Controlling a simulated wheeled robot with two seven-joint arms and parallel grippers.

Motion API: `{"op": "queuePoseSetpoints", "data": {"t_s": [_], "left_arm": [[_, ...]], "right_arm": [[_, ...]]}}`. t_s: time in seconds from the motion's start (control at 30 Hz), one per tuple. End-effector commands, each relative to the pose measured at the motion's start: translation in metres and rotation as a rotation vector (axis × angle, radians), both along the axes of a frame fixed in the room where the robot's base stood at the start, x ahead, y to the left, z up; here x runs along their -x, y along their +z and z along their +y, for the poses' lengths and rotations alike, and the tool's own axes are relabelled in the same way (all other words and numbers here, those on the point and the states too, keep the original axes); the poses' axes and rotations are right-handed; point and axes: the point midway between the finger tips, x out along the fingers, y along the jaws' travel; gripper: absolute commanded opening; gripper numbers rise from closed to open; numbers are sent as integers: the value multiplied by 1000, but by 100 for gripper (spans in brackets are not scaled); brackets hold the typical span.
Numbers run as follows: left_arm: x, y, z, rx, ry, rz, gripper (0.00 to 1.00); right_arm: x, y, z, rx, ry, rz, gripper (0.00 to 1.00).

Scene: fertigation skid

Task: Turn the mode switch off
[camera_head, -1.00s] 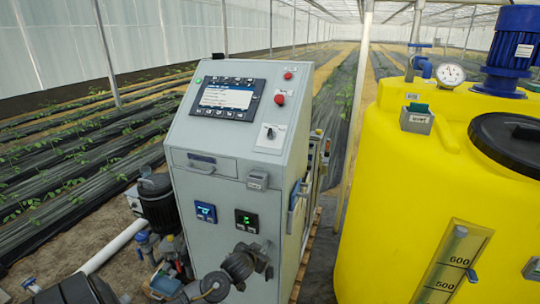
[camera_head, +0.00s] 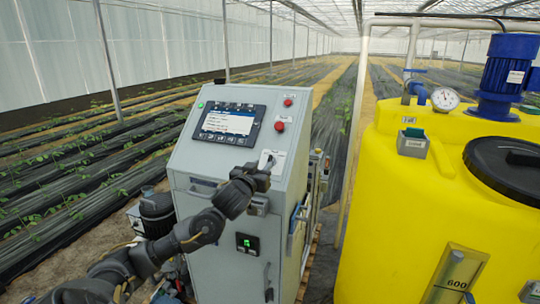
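The mode switch's white plate (camera_head: 278,156) is on the sloped front of the grey control cabinet, below a red button. Its knob is mostly hidden behind my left gripper. My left gripper (camera_head: 264,168) reaches up from the lower left, its tip at the lower edge of the plate. I cannot tell whether it touches the knob, or whether its fingers are open or shut. My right gripper is not in view.
The grey cabinet (camera_head: 190,250) carries a lit screen (camera_head: 229,123), a red button (camera_head: 279,126) and a green-lit display (camera_head: 247,243). A yellow tank (camera_head: 390,220) with a blue motor and a gauge stands at the right. Plant rows lie behind.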

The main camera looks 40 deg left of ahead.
Motion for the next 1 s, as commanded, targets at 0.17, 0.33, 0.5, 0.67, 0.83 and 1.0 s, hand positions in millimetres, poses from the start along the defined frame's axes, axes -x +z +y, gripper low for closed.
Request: {"op": "queuePoseSetpoints", "data": {"t_s": [0.17, 0.33, 0.5, 0.67, 0.83, 1.0], "left_arm": [[-34, 6, 13, 0, 3, 1, 30], [-59, 4, 21, 1, 2, 0, 30], [-73, 2, 26, 0, 2, 1, 30], [-77, 0, 27, 0, 0, 1, 30], [-77, 0, 27, 0, 0, 1, 30], [-77, 0, 27, 0, 0, 1, 12]], "right_arm": [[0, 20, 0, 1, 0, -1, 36], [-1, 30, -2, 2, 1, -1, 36], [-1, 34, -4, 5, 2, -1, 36], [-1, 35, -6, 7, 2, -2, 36], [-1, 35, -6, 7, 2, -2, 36], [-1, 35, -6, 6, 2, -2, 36]]}}
